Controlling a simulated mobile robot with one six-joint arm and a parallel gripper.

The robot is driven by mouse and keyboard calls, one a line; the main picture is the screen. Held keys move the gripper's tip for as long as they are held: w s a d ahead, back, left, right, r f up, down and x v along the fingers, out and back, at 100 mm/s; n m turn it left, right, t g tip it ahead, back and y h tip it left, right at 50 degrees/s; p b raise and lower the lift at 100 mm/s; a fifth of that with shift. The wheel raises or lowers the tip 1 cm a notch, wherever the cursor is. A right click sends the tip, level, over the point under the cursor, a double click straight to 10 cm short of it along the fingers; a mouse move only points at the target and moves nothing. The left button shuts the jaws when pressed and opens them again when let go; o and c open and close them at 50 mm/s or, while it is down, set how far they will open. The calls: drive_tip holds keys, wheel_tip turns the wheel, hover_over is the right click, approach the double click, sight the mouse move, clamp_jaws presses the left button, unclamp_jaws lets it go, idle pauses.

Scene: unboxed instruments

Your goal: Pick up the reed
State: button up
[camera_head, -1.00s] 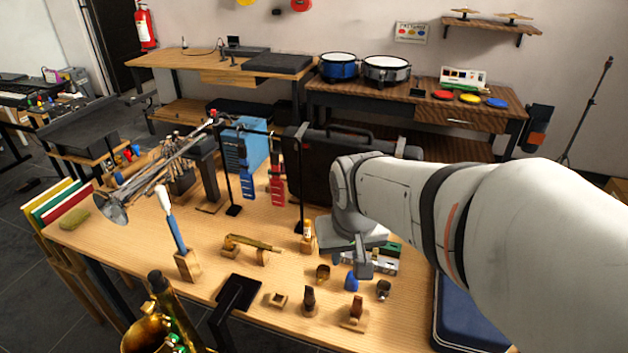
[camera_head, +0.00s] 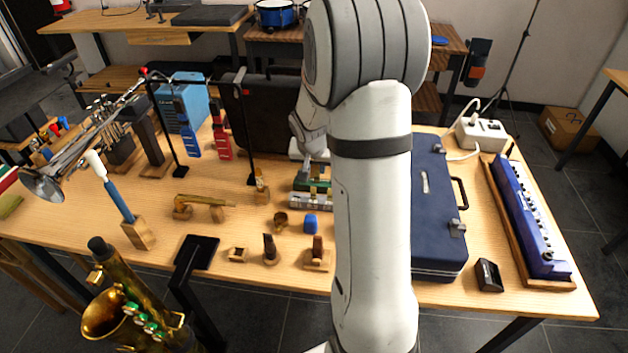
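A small upright tan piece (camera_head: 260,183) in a wooden stand (camera_head: 262,196) is near the table's middle; it may be the reed, but it is too small to be sure. Other small pieces stand at the front: two dark mouthpiece-like pieces on wooden bases (camera_head: 270,249) (camera_head: 317,249), a blue cap (camera_head: 310,223), a brass-brown ring (camera_head: 280,219) and a small wooden block (camera_head: 237,254). My arm crosses the view right of these. Its wrist shows at the back, but my gripper's fingers are hidden behind the arm.
A saxophone (camera_head: 135,310) stands at the table's front left. A trumpet (camera_head: 85,150), a blue-handled tool on a block (camera_head: 120,205) and thin black stands (camera_head: 165,125) crowd the left.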

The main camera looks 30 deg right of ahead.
sight(316, 172)
drive_tip(key=x, duration=0.4)
drive_tip(key=shift+w+d+f, duration=0.1)
drive_tip(key=shift+d+f, duration=0.05)
drive_tip(key=shift+d, duration=0.05)
clamp_jaws()
